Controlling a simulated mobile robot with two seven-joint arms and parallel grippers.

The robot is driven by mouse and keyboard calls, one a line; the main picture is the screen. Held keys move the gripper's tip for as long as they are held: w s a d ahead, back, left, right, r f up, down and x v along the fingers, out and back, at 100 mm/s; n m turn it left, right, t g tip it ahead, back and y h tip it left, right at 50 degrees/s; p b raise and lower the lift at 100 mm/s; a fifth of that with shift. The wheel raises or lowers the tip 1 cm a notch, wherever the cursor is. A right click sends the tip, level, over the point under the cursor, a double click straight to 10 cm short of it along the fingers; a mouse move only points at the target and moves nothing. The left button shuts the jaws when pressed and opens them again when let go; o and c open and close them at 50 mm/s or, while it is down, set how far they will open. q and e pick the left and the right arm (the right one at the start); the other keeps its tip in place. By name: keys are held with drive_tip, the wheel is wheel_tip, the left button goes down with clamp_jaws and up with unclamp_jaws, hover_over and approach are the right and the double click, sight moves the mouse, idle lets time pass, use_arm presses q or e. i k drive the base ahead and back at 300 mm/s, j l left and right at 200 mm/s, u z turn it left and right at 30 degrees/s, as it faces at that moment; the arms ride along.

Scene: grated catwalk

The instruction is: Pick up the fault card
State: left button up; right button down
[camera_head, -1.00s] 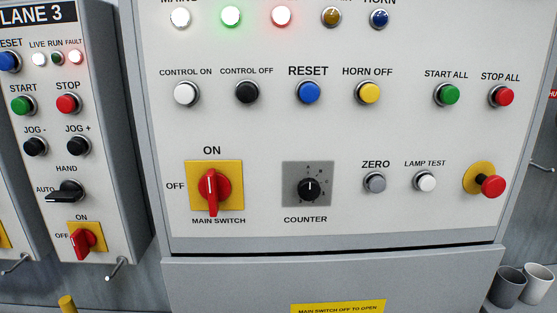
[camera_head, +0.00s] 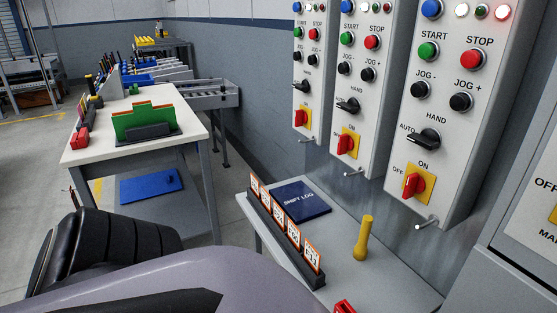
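Several white cards with orange edges (camera_head: 278,219) stand upright in a row in a dark slotted holder (camera_head: 302,268) on a grey shelf below the lane panels. Their print is too small to read, so I cannot tell which one is the fault card. Part of my own arm crosses the bottom left of the view. Neither of my grippers is in view.
A dark blue shift log (camera_head: 302,198) lies behind the cards on the shelf (camera_head: 368,284). A yellow handle-like object (camera_head: 364,238) stands to the right. A white-topped table (camera_head: 185,133) with a green rack (camera_head: 145,120) is at left. Pegs jut below the panels.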

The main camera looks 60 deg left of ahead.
sight(280, 215)
drive_tip(key=u, duration=1.95)
